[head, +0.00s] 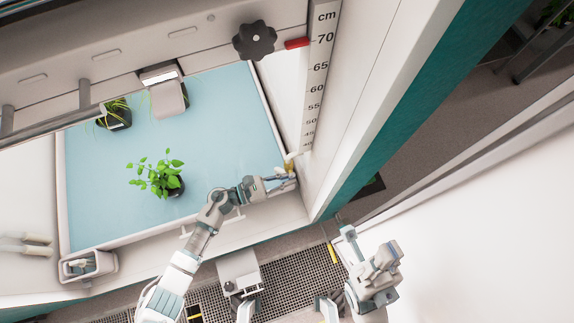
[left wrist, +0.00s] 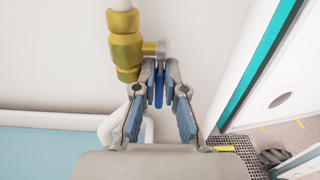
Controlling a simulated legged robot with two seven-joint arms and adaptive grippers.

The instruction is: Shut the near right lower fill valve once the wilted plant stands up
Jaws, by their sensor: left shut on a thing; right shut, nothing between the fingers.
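A brass fill valve (left wrist: 125,45) sits on a white pipe on the chamber wall, at the tray's near right corner; the head view shows it small (head: 289,163). Its blue lever (left wrist: 159,90) points down in the left wrist view. My left gripper (head: 284,184) is shut on this lever; its fingertips show in the left wrist view (left wrist: 159,72). A leafy green plant (head: 160,175) in a dark pot stands on the blue tray, its leaves spread and raised. My right gripper (head: 347,232) is shut and empty, away from the valve.
The blue tray (head: 220,120) also holds a second potted plant (head: 115,115) with yellowish stems and a grey box (head: 168,95). A height scale (head: 318,75) with a red marker and a black knob (head: 254,40) are behind. A small caddy (head: 88,265) is at lower left.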

